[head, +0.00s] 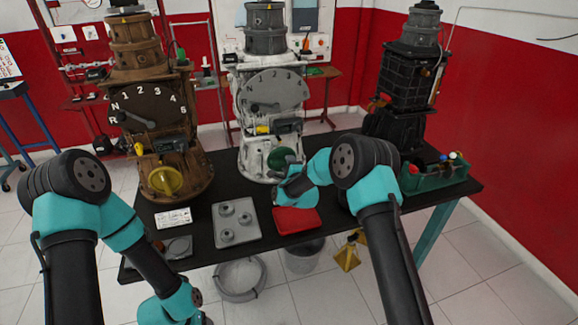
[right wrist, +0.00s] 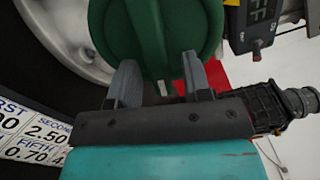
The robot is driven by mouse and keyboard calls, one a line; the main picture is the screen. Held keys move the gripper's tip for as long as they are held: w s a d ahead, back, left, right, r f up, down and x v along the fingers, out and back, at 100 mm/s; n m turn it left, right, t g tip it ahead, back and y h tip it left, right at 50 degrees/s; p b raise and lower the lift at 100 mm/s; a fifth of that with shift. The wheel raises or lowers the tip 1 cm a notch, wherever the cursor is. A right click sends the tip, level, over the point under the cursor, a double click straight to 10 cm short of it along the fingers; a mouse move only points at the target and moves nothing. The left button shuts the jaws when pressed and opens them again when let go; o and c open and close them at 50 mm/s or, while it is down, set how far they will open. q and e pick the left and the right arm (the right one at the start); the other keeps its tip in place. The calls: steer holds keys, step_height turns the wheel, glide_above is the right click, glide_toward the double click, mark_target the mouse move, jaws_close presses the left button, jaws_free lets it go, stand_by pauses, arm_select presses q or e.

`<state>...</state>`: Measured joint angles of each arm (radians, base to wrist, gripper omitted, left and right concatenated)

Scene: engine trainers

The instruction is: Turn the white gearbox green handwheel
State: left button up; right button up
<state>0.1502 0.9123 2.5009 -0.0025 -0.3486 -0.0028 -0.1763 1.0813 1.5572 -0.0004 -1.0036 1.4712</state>
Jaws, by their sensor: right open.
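The white gearbox (head: 258,152) stands upright at the middle of the black table in the head view. Its green handwheel (head: 285,157) is low on the front, partly hidden by my right gripper (head: 283,177). In the right wrist view the green handwheel (right wrist: 155,30) fills the top middle. My right gripper (right wrist: 162,80) is open there, with its two grey fingers at the lower edge of the wheel, one toward each side. Whether they touch it I cannot tell. My left arm ends at the bottom of the head view, and its gripper is out of sight.
A brown gearbox (head: 140,95) with a yellow handwheel (head: 165,181) stands left, a black gearbox (head: 405,85) right. On the table are a grey tray (head: 247,235) with metal parts, a red tray (head: 297,221), a green crate (head: 432,183) and a white card (head: 173,217).

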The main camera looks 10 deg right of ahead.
steer(key=s+d, duration=0.3)
steer(key=s, duration=1.4)
steer(key=shift+s+d, duration=0.1)
